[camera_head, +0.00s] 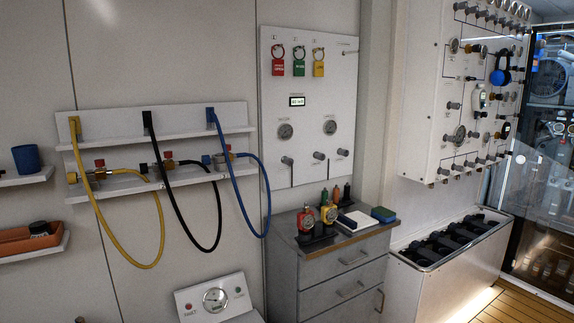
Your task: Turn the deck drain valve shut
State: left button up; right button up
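Neither of my grippers is in view. No valve carries a label that I can read, so I cannot tell which one is the deck drain valve. A white wall panel (309,90) holds two round gauges and several small grey knobs, among them a left knob (287,160), a middle knob (319,156) and a right knob (342,152). Red, green and yellow tags hang at its top, above a small display (297,101). A larger white panel (427,100) at the right carries many more knobs and gauges. The settings of the knobs are too small to tell.
Yellow (127,261), black (187,237) and blue (241,195) hoses hang from a wall rack (150,123). A grey drawer cabinet (340,279) bears small bottles and a book. A white trough (470,265) stands right of it. A gauge box (214,299) sits low. Wooden floor shows at right.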

aim_at(289, 161)
jog(key=i+l+u, duration=0.15)
jog(key=u, duration=0.25)
jog(key=i+l+u, duration=0.1)
jog(key=l+u, duration=0.15)
jog(key=u, duration=0.15)
jog(key=i+l+u, duration=0.1)
jog(key=l+u, duration=0.15)
jog(key=u, duration=0.15)
